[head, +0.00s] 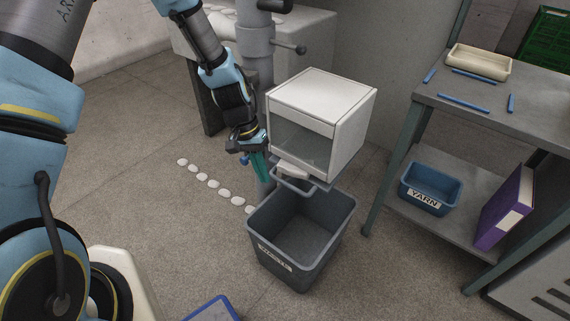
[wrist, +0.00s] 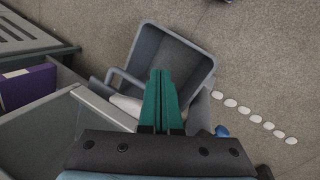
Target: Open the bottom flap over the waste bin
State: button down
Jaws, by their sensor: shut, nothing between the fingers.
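A white box (head: 322,105) with a clear front is mounted by a grey post, above the dark grey waste bin (head: 343,220). The bin is open and looks empty inside; it also shows in the wrist view (wrist: 205,72). A pale piece (head: 290,170) and a grey loop (head: 297,184) show under the box. I cannot tell which belongs to the bottom flap, nor how the flap stands. My gripper (head: 262,178) is shut and empty, left of the box's lower edge. Its green fingers (wrist: 161,84) point toward the bin in the wrist view, hiding part of the pale piece (wrist: 126,104).
A blue knob (head: 244,160) is close beside my gripper. Several white discs (head: 213,184) lie in a row on the floor. A grey table (head: 475,118) stands right, with a blue YARN bin (head: 431,184) and purple binder (head: 506,205) on its lower shelf.

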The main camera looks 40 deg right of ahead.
jog(key=s+d+r+m+t+h+p, duration=0.2)
jog(key=d+r+m+t+p, duration=0.15)
jog(key=r, duration=0.55)
jog(key=p, duration=0.2)
send_over(287, 184)
jog(key=shift+m+t, duration=0.25)
jog(key=shift+t, duration=0.1)
notch_tip(287, 184, down, 12)
jog(key=shift+a+r, duration=0.1)
jog(key=shift+f, duration=0.9)
jog(key=shift+f, duration=0.1)
